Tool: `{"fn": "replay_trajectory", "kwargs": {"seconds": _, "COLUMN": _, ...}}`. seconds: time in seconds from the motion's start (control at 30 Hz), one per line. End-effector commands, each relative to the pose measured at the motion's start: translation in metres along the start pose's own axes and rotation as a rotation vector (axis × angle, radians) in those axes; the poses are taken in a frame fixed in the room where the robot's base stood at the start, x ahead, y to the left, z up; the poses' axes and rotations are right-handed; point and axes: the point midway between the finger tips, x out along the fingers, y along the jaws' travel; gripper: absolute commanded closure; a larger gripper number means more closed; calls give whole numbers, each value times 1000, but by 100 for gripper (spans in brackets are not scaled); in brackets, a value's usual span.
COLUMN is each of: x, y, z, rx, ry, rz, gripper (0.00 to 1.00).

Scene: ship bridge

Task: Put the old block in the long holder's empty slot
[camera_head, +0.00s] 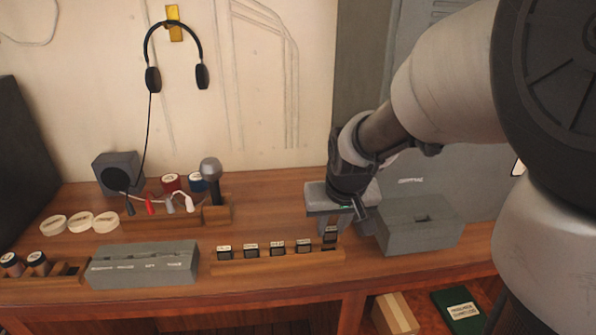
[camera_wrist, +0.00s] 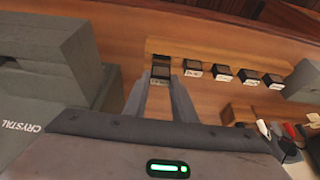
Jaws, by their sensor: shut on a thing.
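My gripper (camera_head: 331,226) is shut on a small dark block with a pale label (camera_head: 330,237), which I take to be the old block. It hangs at the right end of the long wooden holder (camera_head: 285,266), over or just at a dark slot there; I cannot tell if its bottom is inside. In the wrist view, the held block (camera_wrist: 161,73) sits between my fingertips (camera_wrist: 162,86), at the left end of the long holder (camera_wrist: 216,52). Several similar labelled blocks stand in the holder's other slots.
A grey box (camera_head: 420,235) stands close to the right of my gripper. A grey slotted case (camera_head: 143,268) is left of the holder. A microphone (camera_head: 211,172) and a grey speaker (camera_head: 117,172) stand behind. The desk between holder and microphone is clear.

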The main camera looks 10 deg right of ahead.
Motion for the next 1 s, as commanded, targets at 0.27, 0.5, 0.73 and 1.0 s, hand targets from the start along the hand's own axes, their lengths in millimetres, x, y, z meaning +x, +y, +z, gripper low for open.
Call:
{"fn": "replay_trajectory", "kwargs": {"seconds": 0.27, "x": 2, "y": 0, "z": 1, "rx": 0, "ry": 0, "rz": 0, "gripper": 97}}
{"fn": "replay_trajectory", "kwargs": {"seconds": 0.5, "x": 5, "y": 0, "z": 2, "rx": 0, "ry": 0, "rz": 0, "gripper": 97}}
{"fn": "replay_trajectory", "kwargs": {"seconds": 0.73, "x": 8, "y": 0, "z": 4, "rx": 0, "ry": 0, "rz": 0, "gripper": 97}}
{"fn": "replay_trajectory", "kwargs": {"seconds": 1.0, "x": 8, "y": 0, "z": 4, "rx": 0, "ry": 0, "rz": 0, "gripper": 97}}
